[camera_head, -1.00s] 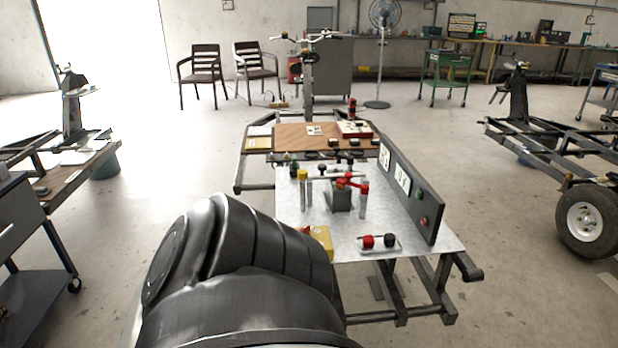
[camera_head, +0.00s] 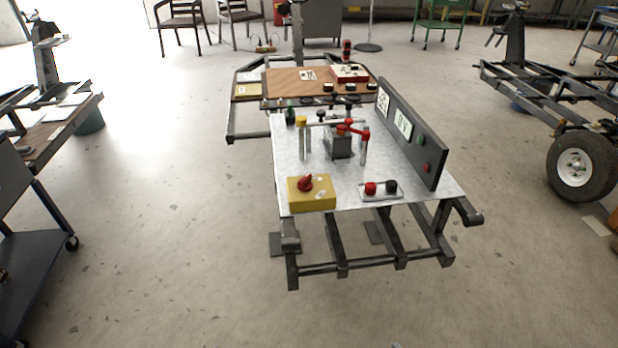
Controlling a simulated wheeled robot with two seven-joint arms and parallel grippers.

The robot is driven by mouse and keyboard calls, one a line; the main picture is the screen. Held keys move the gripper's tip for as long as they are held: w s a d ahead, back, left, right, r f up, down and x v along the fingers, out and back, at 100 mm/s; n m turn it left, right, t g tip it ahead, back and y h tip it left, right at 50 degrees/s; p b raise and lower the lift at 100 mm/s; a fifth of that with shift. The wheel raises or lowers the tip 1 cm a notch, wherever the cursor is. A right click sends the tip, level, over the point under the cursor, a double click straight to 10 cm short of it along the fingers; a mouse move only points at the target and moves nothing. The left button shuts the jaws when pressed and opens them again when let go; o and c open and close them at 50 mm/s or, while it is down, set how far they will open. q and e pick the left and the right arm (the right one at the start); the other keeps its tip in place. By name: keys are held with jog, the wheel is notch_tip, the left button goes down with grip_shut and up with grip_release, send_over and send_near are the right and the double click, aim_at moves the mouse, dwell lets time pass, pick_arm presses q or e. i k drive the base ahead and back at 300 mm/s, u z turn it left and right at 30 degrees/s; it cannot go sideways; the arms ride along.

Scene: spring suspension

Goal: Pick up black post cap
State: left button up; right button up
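A small black cap (camera_head: 391,186) sits on a small light tray (camera_head: 381,197) at the near right of the metal worktable. A red cap (camera_head: 370,188) sits just to its left on the same tray. Neither of my grippers is in view, so I cannot see whether they are open or shut.
The worktable (camera_head: 335,193) holds a yellow box with a red knob (camera_head: 311,192), a clamp fixture with red handle (camera_head: 341,143) and upright posts. A dark panel (camera_head: 408,135) stands along its right edge. A brown board (camera_head: 300,81) lies behind. Floor in front is clear.

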aim_at(391, 184)
jog(key=u, duration=0.1)
jog(key=i, duration=1)
